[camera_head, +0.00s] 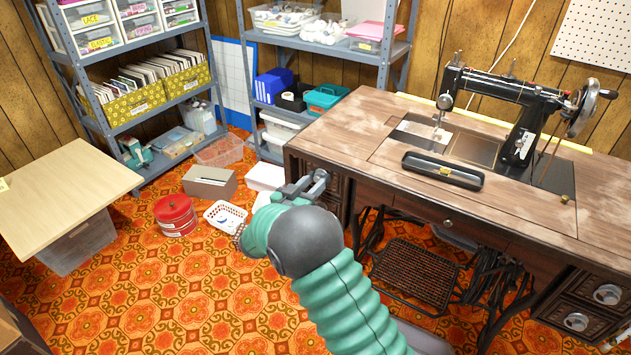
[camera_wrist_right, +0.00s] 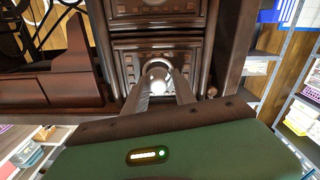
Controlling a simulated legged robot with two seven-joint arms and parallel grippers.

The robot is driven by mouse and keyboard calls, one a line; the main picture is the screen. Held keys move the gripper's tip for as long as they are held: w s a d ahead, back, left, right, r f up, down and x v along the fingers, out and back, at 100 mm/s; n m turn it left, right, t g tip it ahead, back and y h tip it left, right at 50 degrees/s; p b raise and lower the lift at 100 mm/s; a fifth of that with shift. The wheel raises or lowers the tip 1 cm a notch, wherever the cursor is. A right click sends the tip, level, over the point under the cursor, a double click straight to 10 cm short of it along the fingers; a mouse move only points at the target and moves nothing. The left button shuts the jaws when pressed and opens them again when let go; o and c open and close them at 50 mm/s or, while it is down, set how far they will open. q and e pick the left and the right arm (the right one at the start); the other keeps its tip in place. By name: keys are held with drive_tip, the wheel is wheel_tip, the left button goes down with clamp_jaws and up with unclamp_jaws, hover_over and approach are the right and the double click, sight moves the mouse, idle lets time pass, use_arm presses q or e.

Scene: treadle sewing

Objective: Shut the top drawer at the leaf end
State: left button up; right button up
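The sewing table (camera_head: 340,135) has a stack of dark carved drawers at its left end. The drawer front (camera_head: 338,188) there is partly hidden by my right gripper (camera_head: 308,187). In the right wrist view, my right gripper (camera_wrist_right: 160,88) faces a drawer front (camera_wrist_right: 126,68), with its two fingers apart on either side of a pale round knob (camera_wrist_right: 158,73). I cannot tell whether they touch the knob. How far this drawer stands out is not clear. Another carved drawer front (camera_wrist_right: 155,22) shows above it in that view. My left gripper is not in view.
A black sewing machine (camera_head: 510,90) and a dark tray (camera_head: 440,170) are on the tabletop. Another drawer stack (camera_head: 590,300) is at the right end. A white basket (camera_head: 225,217), a red tin (camera_head: 175,215) and boxes lie on the floor to the left. The patterned floor in front is clear.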

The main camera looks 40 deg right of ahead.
drive_tip(key=p+v, duration=0.6)
drive_tip(key=v, duration=1.1)
